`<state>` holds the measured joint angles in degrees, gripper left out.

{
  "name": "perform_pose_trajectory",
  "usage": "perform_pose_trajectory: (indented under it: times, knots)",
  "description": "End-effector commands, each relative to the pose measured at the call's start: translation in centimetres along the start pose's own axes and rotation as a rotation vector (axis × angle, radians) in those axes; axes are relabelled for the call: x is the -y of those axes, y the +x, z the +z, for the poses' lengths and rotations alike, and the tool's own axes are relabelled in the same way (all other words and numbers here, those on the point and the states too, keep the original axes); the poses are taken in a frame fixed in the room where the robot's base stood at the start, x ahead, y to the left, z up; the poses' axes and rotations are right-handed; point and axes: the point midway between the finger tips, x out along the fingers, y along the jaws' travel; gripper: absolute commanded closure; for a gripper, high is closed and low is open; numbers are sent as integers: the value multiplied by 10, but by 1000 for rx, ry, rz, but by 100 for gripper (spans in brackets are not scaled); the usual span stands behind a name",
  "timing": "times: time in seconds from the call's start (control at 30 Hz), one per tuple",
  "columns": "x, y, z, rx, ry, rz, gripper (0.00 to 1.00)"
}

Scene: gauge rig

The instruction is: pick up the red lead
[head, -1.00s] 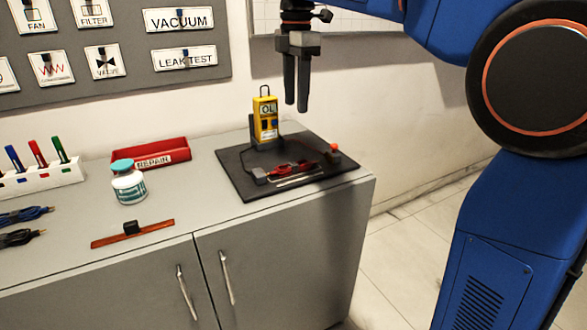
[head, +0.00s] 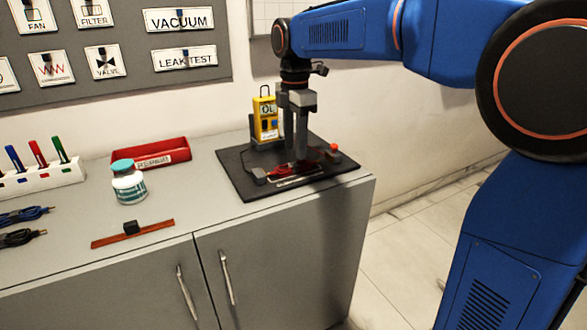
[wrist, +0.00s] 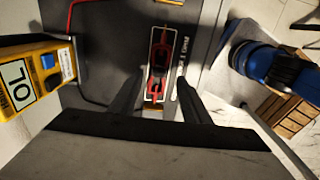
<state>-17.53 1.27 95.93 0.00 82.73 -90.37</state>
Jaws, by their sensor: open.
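The red lead (wrist: 159,56) lies on the dark mat (head: 240,183), inside a pale outlined slot; in the wrist view it sits between my gripper's two fingers. In the head view only part of the red lead (head: 279,171) shows, left of the fingers, which hide the rest. My gripper (head: 296,160) points straight down over the mat, close above the lead. Its fingers stand apart in the wrist view (wrist: 160,92), and I cannot tell whether they touch the lead.
A yellow meter reading OL (head: 266,120) stands on the mat just behind my gripper. An orange-red knob (head: 333,149) is at the mat's right. A red tray (head: 150,156), a teal-capped jar (head: 129,184) and dark cables (head: 22,238) lie farther left on the grey cabinet.

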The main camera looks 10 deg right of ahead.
Motion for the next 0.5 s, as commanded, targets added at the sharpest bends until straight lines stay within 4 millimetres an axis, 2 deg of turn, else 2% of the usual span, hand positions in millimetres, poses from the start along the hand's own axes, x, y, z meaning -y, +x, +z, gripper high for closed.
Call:
perform_pose_trajectory:
  times: [0.3,0.5]
  knots:
    - [-2,40,-3,0,0,-3,57]
    - [-2,49,-3,0,0,-1,57]
